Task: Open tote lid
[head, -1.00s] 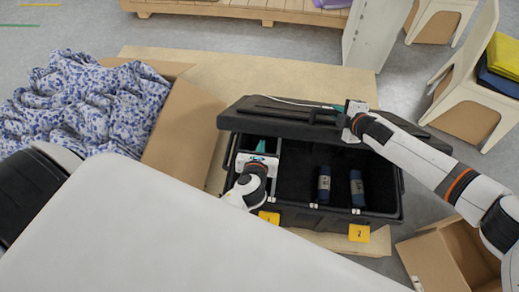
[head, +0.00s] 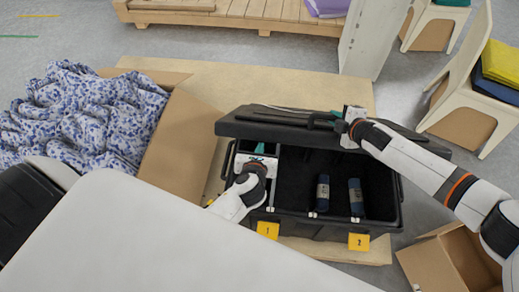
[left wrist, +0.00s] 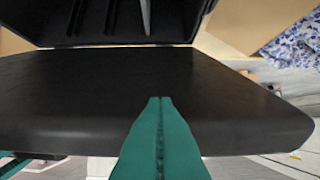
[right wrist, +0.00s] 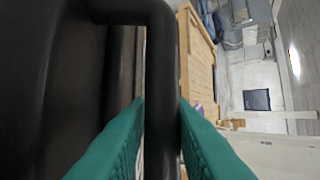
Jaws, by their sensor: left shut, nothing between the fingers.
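The lid's underside and edge fill much of the left wrist view (left wrist: 150,100). My left gripper (head: 260,148) is at the tote's left part, just under the lid's front edge, its teal fingers (left wrist: 160,110) shut and empty. My right gripper (head: 336,114) is at the lid's front handle (right wrist: 162,70). Its teal fingers lie close on both sides of the handle bar and appear shut on it. Whether the left fingers touch the lid is unclear.
Two dark blue cylinders (head: 322,194) (head: 356,198) stand inside the tote. Yellow tags (head: 268,230) (head: 358,241) mark its front. A cardboard box with floral cloth (head: 90,115) is at left, an empty box (head: 450,262) at lower right. White chairs (head: 470,90) stand at right.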

